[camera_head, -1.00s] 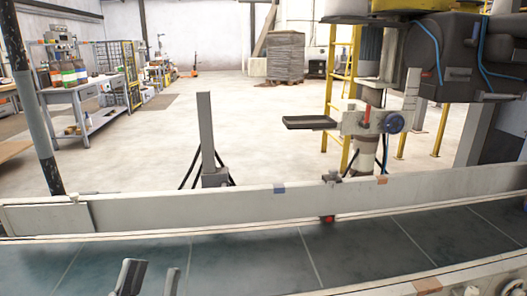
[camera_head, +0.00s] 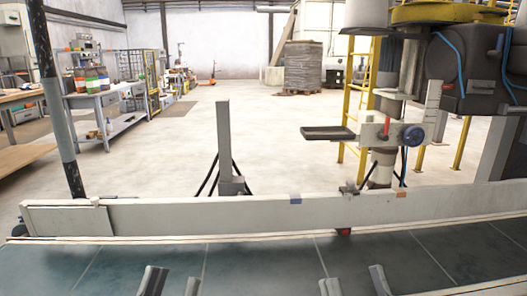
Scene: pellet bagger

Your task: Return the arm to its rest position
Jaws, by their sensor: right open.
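My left gripper (camera_head: 172,283) shows at the bottom edge, left of centre, over the dark conveyor belt. Its two grey fingertips stand apart with nothing seen between them. My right gripper (camera_head: 354,283) shows at the bottom edge, right of centre, also over the belt. Its fingertips are apart and the gap looks empty. The rest of both grippers and both arms is below the picture.
The dark conveyor belt (camera_head: 255,262) crosses the front, with a pale side rail (camera_head: 240,212) behind it. A grey upright post (camera_head: 224,140) and a machine with a dark tray (camera_head: 328,133) stand beyond the rail. Open floor lies behind.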

